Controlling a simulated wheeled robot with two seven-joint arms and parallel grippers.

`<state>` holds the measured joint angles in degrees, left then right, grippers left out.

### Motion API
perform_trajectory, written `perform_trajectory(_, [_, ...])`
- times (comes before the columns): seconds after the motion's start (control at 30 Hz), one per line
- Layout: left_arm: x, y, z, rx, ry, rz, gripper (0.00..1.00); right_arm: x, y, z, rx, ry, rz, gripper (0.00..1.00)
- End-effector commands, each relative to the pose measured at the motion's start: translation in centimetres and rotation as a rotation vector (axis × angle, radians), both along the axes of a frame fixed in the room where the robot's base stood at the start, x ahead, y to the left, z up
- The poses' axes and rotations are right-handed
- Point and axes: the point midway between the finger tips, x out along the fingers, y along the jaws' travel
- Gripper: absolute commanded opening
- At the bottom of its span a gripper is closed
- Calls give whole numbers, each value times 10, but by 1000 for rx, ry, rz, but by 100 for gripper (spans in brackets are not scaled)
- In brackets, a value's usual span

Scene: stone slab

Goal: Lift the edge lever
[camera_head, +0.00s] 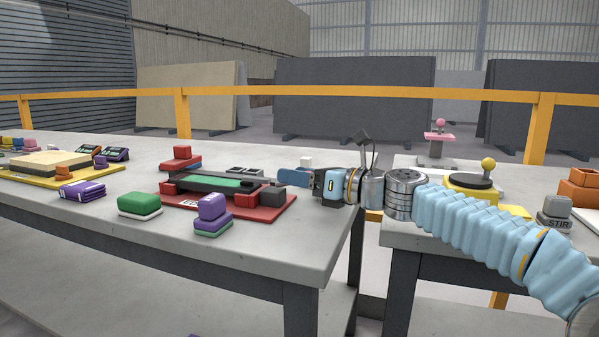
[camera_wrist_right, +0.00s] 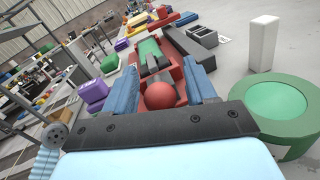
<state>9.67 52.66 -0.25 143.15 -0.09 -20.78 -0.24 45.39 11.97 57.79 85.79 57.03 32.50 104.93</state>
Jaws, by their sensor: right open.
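A red-based machine (camera_head: 235,212) with a dark frame and a green slab (camera_head: 210,183) on it stands near the table's right end. In the right wrist view a lever with a red ball knob (camera_wrist_right: 160,95) sticks out from this machine's near end, below the green slab (camera_wrist_right: 150,48). My right gripper (camera_head: 293,178) reaches in from the right at the machine's right end. In its wrist view the open blue fingers (camera_wrist_right: 160,77) stand on either side of the knob, apart from it as far as I can tell. The knob is hidden in the head view. My left gripper is not in view.
A white block (camera_wrist_right: 262,40) and a green round-topped object (camera_wrist_right: 275,98) stand to the right in the wrist view. Purple (camera_head: 212,207) and green (camera_head: 139,204) blocks lie before the machine. A gap separates this table from the right one, with its yellow-knobbed device (camera_head: 472,189).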

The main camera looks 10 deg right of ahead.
Motion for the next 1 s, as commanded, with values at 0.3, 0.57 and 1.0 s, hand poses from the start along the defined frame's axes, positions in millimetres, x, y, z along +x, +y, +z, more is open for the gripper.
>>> perform_trajectory(0.3, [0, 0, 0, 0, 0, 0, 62, 0, 0, 0, 0, 0, 0, 44])
perform_trajectory(0.57, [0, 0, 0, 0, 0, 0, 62, 0, 0, 0, 0, 0, 0, 4])
perform_trajectory(1.0, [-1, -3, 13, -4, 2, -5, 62, -3, -1, 6, -22, 14, 0, 0])
